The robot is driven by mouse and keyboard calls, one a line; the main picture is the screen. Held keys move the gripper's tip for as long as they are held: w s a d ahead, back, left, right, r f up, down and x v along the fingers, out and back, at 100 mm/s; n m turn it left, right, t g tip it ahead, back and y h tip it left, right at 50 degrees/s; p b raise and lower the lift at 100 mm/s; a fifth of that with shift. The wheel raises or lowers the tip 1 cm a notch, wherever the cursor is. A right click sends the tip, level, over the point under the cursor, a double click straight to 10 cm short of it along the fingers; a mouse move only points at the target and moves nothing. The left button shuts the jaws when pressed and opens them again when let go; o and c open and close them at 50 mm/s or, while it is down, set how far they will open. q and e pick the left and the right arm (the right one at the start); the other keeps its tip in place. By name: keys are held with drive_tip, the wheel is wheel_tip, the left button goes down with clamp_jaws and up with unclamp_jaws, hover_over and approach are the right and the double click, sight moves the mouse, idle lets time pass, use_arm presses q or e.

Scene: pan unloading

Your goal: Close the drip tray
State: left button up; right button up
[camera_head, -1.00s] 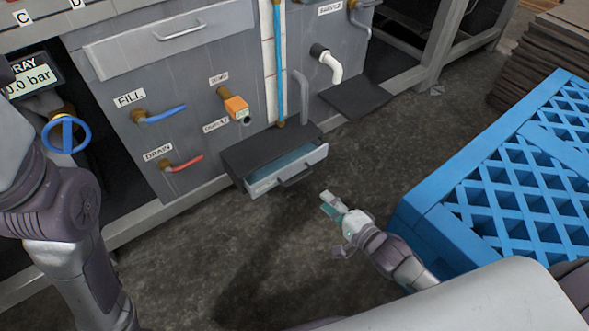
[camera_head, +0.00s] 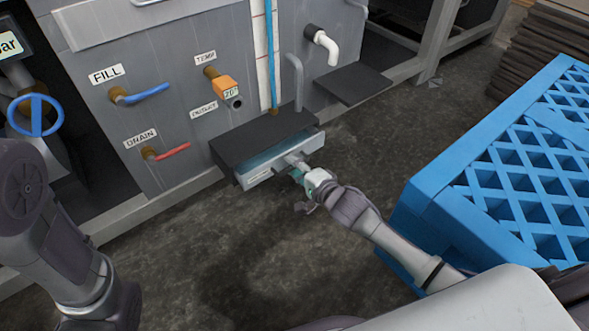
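The drip tray (camera_head: 262,177) is a light grey drawer under a dark housing (camera_head: 258,137) at the foot of the machine, mid picture. It stands a little way out, with a narrow strip of its bluish inside showing behind the front panel. My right gripper (camera_head: 296,164) is at the right half of the tray's front and seems to touch it. It hides the tray's handle, and its fingers are too small and covered to tell open from shut. Part of my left arm shows at the left edge; its gripper is out of view.
A blue plastic crate (camera_head: 440,205) stands close to the right of my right arm. A dark plate (camera_head: 352,86) sits behind right. The floor in front is clear.

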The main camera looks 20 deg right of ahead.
sight(287, 166)
drive_tip(key=shift+c, duration=0.3)
clamp_jaws()
drive_tip(key=shift+w, duration=0.1)
drive_tip(key=x, duration=0.3)
drive_tip(key=shift+w+a+r+p, duration=0.1)
drive_tip(key=shift+w+r+p, duration=0.25)
